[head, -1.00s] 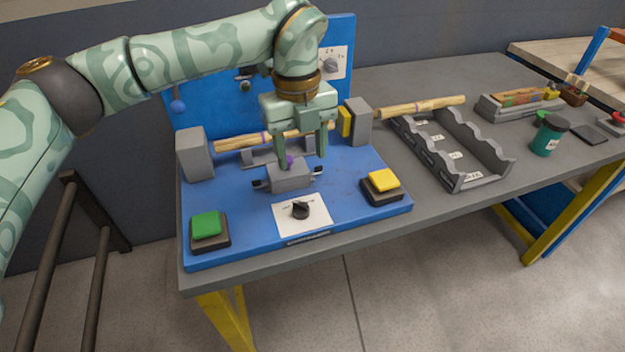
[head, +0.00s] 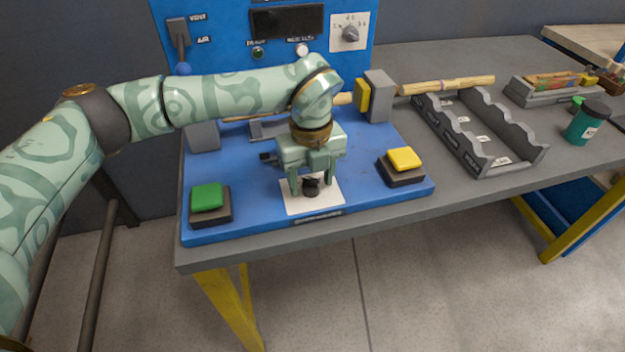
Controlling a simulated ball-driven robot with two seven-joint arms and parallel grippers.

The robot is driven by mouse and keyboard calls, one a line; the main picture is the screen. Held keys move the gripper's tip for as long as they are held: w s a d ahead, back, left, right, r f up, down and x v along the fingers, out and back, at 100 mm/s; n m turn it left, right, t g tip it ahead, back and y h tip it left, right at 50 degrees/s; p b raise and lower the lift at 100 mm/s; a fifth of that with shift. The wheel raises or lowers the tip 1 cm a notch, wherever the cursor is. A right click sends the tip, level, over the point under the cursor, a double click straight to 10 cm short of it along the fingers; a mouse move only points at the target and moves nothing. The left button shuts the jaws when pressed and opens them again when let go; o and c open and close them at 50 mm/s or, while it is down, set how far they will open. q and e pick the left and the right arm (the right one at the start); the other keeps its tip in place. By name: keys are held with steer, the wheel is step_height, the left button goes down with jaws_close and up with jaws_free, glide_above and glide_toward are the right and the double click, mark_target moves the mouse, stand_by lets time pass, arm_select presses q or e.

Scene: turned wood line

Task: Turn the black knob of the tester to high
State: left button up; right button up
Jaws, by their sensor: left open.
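The blue tester (head: 260,218) stands on the grey bench. Its black knob (head: 311,187) sits on a white plate (head: 330,200) near the tester's front edge. My left gripper (head: 311,188) is open, its two fingers pointing down on either side of the knob. I cannot tell whether the fingers touch it. The pointer and the scale marks around the knob are mostly hidden by the gripper. My right gripper is not in view.
A green button (head: 207,197) lies left of the knob and a yellow button (head: 405,159) lies right of it. Behind stands a blue panel with a grey dial (head: 351,34). A grey notched rack (head: 470,140) and a green jar (head: 585,124) are farther right.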

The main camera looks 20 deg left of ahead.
arm_select(q)
steer(key=shift+f, duration=0.15)
steer(key=c, duration=1)
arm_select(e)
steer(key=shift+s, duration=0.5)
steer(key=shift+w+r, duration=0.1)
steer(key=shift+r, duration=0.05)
